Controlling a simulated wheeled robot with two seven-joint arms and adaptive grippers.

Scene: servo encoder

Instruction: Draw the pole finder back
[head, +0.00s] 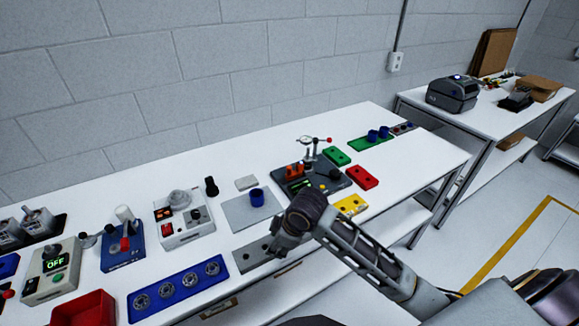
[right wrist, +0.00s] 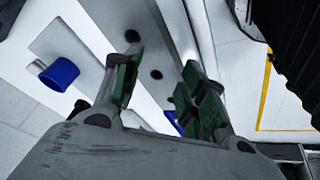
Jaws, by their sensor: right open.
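No part is labelled as the pole finder, and I cannot tell for sure which object it is. A small black upright cylinder (head: 211,187) stands on the table behind a grey plate (head: 238,214) that bears a blue cylinder (head: 257,197). My right gripper (head: 273,248) is over the grey strip with holes (head: 250,256), in front of that plate. In the right wrist view my right gripper (right wrist: 160,62) has its green-padded fingers apart with nothing between them. The blue cylinder (right wrist: 58,74) lies outside the fingers. My left gripper is not in view.
A dark fixture with a red-knobbed lever (head: 310,180) stands right of my right gripper. Green (head: 336,156), red (head: 362,177) and yellow (head: 350,205) plates surround it. A blue tray of round parts (head: 177,290) and a red bin (head: 84,308) lie left.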

